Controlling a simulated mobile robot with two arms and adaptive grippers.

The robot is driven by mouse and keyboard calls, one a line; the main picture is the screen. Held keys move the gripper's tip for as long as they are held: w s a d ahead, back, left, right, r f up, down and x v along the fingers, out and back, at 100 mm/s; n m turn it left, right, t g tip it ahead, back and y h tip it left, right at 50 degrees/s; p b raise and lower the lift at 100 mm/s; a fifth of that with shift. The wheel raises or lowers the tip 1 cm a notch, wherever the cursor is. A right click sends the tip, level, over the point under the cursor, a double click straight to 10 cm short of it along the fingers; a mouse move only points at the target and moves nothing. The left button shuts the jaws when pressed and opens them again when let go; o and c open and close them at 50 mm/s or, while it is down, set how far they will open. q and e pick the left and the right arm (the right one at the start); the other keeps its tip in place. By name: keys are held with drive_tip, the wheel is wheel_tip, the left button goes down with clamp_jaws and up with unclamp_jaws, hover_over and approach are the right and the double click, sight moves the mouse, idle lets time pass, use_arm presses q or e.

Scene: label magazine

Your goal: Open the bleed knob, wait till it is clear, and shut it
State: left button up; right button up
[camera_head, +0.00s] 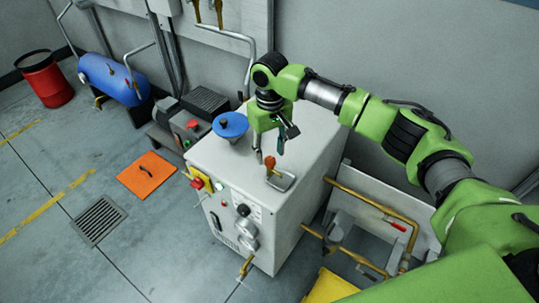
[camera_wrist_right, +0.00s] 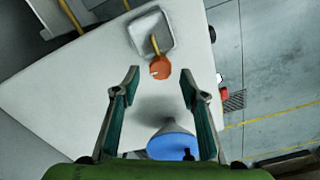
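The likely bleed knob, a small orange-red knob (camera_head: 270,161) on a brass stem, stands on top of the white cabinet (camera_head: 313,135) above a small grey square dish (camera_head: 284,184). The knob also shows in the right wrist view (camera_wrist_right: 160,67), its stem reaching over the dish (camera_wrist_right: 138,27). My right gripper (camera_head: 269,149) points down close above the knob. Its two fingers (camera_wrist_right: 160,74) are apart, and the knob appears between and just beyond their tips. I cannot tell whether they touch it. No liquid is clearly visible. My left gripper is not in view.
A blue funnel-shaped piece (camera_head: 230,125) stands on the cabinet's back left. A yellow-and-red switch (camera_head: 199,181) and a gauge are on its front. Brass pipes (camera_head: 373,205) run to the right. An orange plate (camera_head: 146,175) and a drain grate (camera_head: 98,220) lie on open floor.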

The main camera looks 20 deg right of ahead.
sight(270, 162)
drive_tip(key=shift+f, duration=1.2)
drive_tip(key=c, duration=1.1)
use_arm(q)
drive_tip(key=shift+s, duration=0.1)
use_arm(e)
drive_tip(key=shift+c, duration=0.2)
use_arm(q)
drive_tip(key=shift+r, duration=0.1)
